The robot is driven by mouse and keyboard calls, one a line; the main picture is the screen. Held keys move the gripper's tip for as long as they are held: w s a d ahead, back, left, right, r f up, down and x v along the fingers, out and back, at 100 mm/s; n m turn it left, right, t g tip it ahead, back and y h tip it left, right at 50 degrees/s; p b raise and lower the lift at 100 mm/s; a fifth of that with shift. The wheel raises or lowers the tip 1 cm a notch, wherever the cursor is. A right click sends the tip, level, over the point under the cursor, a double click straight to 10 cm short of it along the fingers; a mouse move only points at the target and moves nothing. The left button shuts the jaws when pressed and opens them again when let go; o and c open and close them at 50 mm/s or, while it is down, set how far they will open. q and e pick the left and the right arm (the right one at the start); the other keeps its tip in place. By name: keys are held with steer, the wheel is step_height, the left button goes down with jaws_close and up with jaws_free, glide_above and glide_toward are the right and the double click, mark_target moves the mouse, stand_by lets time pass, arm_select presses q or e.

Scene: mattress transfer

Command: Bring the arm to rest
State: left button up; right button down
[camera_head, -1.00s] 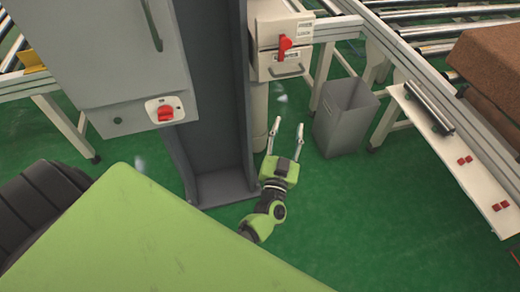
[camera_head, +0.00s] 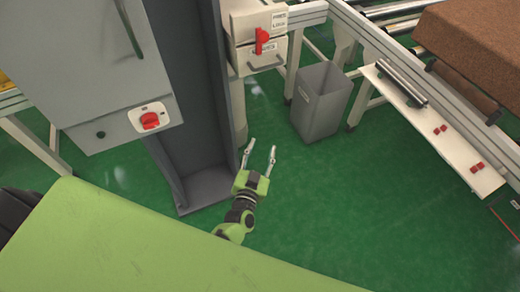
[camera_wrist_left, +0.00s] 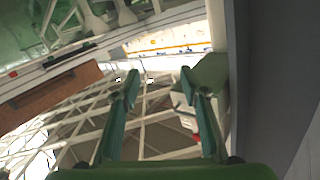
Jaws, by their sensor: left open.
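My left gripper (camera_head: 259,158) is open and empty in the head view. It reaches out over the green floor, just right of the foot of the dark grey column, with its two fingers spread. In the left wrist view my left gripper (camera_wrist_left: 158,85) also shows open, with nothing between the fingers. My right gripper is not in view.
A grey bin (camera_head: 322,100) stands beyond my gripper. The dark grey column (camera_head: 190,110) and a grey cabinet with a red switch (camera_head: 150,120) are at left. A white shelf (camera_head: 440,130) and a brown block (camera_head: 475,50) are at right. Green floor lies clear between.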

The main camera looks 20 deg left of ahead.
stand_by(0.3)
arm_select(q)
steer(key=s+d+f+m+g+h, duration=0.15)
steer(key=s+f+g, duration=0.25)
steer(key=s+f, duration=0.6)
steer(key=s+d+f+g+h, duration=0.1)
steer(key=s+f+g+h, duration=0.15)
steer(key=s+f, duration=0.8)
steer(key=s+a+f+g, duration=0.2)
steer(key=s+f, duration=0.3)
steer(key=s, duration=0.3)
steer(key=s+a+f+g+y, duration=0.1)
steer(key=s+a+f+g, duration=0.2)
steer(key=s+f, duration=0.3)
steer(key=s+a+f+g+y, duration=0.1)
steer(key=s+a+f+g, duration=0.2)
steer(key=s, duration=0.9)
step_height(320, 180, down, 3)
steer(key=shift+r+g, duration=0.1)
steer(key=shift+g, duration=0.75)
steer(key=shift+n, duration=0.25)
